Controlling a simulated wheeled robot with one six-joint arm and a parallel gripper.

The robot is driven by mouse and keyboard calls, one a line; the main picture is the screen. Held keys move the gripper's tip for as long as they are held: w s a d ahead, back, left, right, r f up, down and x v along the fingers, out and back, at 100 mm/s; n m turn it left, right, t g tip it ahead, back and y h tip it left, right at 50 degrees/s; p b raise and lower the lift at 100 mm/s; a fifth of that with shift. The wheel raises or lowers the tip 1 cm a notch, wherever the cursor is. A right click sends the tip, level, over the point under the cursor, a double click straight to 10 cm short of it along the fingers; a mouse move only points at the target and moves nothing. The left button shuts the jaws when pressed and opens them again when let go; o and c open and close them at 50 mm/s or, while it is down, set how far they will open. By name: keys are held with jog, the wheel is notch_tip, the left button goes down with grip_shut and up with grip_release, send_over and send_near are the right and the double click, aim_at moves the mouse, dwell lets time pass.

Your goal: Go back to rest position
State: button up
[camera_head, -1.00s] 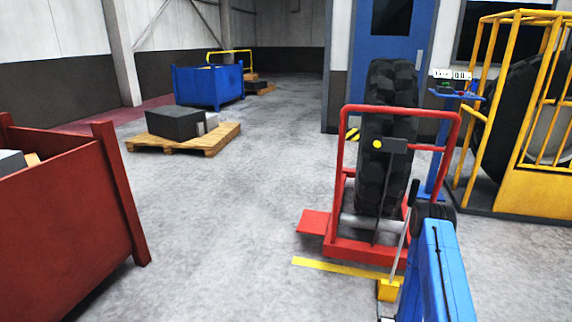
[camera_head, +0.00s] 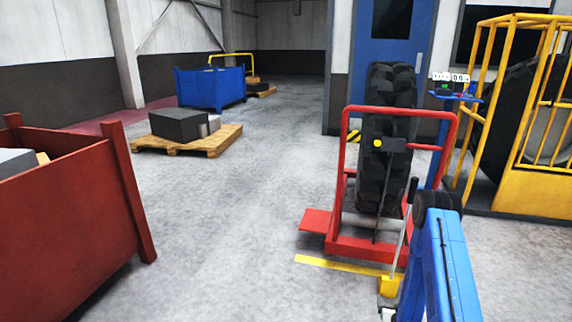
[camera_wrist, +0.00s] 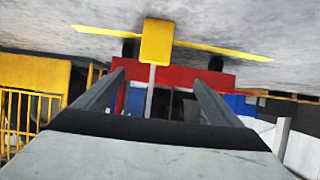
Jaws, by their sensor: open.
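My gripper (camera_wrist: 158,82) is open, its two dark fingers spread in the wrist view with nothing held between them. A thin grey lever (camera_wrist: 149,94) on a yellow block (camera_wrist: 157,40) shows beyond and between the fingers. In the head view the yellow block (camera_head: 390,284) stands on the floor at the foot of the red tyre stand, and the lever (camera_head: 403,235) rises from it to a dark grip. My blue arm is at the lower right, close beside the lever. The gripper itself is mostly hidden there.
The red stand (camera_head: 345,238) holds an upright black tyre (camera_head: 383,150). A yellow floor line (camera_head: 338,264) lies before it. A yellow cage (camera_head: 535,190) stands right, a red bin (camera_head: 75,215) left. A pallet (camera_head: 222,140) and blue bin (camera_head: 212,90) stand farther back. The middle floor is clear.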

jog(key=w+a+r+g+y, duration=0.1)
jog(key=w+a+r, duration=0.1)
jog(key=r, duration=0.8)
jog(key=w+a+r+g, duration=0.1)
jog(key=w+a+r, duration=0.1)
jog(key=r, duration=0.9)
jog(key=s+a+r+n+g+y, duration=0.1)
jog(key=s+a+r, duration=0.3)
jog(key=r, duration=0.6)
jog(key=s+a+r+n+g, duration=0.1)
jog(key=s+a+r, duration=0.3)
jog(key=r, duration=0.5)
jog(key=s+a+r+g+y, duration=0.1)
jog(key=s+a+r, duration=0.1)
jog(key=s+r, duration=0.55)
jog(key=s+a+r+g, duration=0.15)
jog(key=s+r, duration=0.35)
jog(key=s, duration=0.6)
jog(key=s+a+r, duration=0.1)
jog(key=s+r, duration=0.1)
jog(key=s, duration=0.9)
jog(key=s+a+r+n+g, duration=0.1)
jog(key=s+a+r, duration=0.1)
jog(key=s, duration=0.9)
jog(key=shift+a, duration=0.15)
